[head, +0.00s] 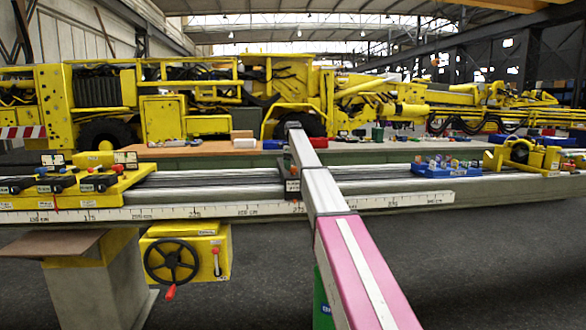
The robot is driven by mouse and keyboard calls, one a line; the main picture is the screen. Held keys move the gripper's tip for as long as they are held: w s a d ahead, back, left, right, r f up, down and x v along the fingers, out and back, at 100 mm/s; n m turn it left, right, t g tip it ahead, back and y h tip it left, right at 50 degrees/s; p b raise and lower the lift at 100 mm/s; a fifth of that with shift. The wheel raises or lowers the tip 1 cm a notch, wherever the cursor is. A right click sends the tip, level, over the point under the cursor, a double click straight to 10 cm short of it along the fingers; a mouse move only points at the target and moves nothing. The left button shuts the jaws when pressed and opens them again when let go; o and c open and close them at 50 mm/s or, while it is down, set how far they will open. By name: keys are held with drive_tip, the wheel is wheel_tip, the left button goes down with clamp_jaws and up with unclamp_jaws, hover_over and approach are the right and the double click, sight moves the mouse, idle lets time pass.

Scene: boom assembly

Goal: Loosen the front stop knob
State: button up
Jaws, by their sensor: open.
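No part that I can surely tell as the front stop knob shows. A small dark block with a pale label (292,188) sits on the bench rail against the left side of a long beam (322,190); it may be a stop, but no knob is clear on it. The beam is silver at its far part and pink with a white stripe at its near part, and it lies across the rail towards me. A white scale with black marks (235,211) runs along the rail's front edge. My gripper is not in view.
A yellow panel with dark levers (75,185) is at the left. Below the rail hangs a yellow box (207,255) with a black handwheel (171,261). A blue tray of small parts (446,169) and a yellow fixture (522,154) stand at the right. Open floor lies lower right.

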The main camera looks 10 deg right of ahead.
drive_tip(key=shift+f, duration=0.6)
drive_tip(key=c, duration=0.9)
